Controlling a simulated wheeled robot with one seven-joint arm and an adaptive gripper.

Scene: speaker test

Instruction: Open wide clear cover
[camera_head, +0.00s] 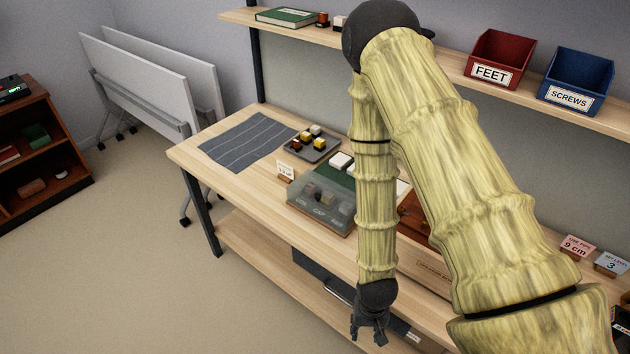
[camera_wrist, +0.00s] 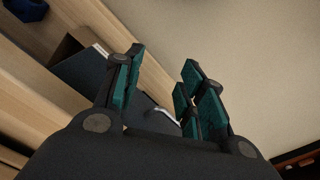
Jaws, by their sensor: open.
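In the head view, the wide clear cover (camera_head: 306,207) is a see-through box lid on the workbench, left of my arm. It is down over several small dark, grey and red parts. The cover is not identifiable there.
A grey tray (camera_head: 312,147) with small blocks and a striped grey mat (camera_head: 247,138) lie on the bench's left part. A wooden box (camera_head: 413,211) stands right of the cover, partly behind my arm.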

